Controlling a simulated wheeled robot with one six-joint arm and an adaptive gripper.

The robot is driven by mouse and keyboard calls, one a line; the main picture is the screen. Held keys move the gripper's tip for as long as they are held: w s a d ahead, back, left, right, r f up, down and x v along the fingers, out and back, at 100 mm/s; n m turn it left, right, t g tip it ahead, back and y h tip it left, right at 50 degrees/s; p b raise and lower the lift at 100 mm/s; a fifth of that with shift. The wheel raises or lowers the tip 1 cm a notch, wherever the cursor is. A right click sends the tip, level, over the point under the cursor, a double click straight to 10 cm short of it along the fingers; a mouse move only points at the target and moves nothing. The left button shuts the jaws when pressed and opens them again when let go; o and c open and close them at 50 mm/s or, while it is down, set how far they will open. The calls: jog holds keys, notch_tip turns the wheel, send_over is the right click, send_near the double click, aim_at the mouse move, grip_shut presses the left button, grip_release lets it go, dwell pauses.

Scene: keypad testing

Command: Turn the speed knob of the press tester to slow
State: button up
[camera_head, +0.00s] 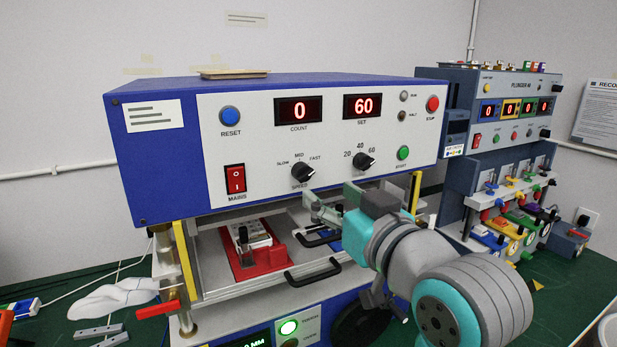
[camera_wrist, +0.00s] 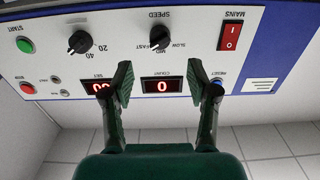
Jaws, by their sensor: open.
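The press tester (camera_head: 140,160) is a blue box with a white front panel. Its black speed knob (camera_head: 303,172) sits under the labels SLOW, MID and FAST, and its pointer seems turned toward the FAST side. My gripper (camera_head: 320,206) is in front of the panel, just below and right of the knob in the head view. In the wrist view, where the panel is upside down, the speed knob (camera_wrist: 160,38) lies beyond the open fingertips, roughly centred between them. My gripper (camera_wrist: 160,83) is empty. The exact gap to the panel cannot be told.
A second knob (camera_head: 364,161), marked 20, 40, 60, is right of the speed knob. The red mains switch (camera_head: 235,179) is left. Below are a red fixture (camera_head: 262,262) and black handles (camera_head: 314,273). Another tester (camera_head: 512,118) stands at right.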

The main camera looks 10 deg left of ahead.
aim_at(307, 177)
jog(key=x, duration=0.9)
grip_shut()
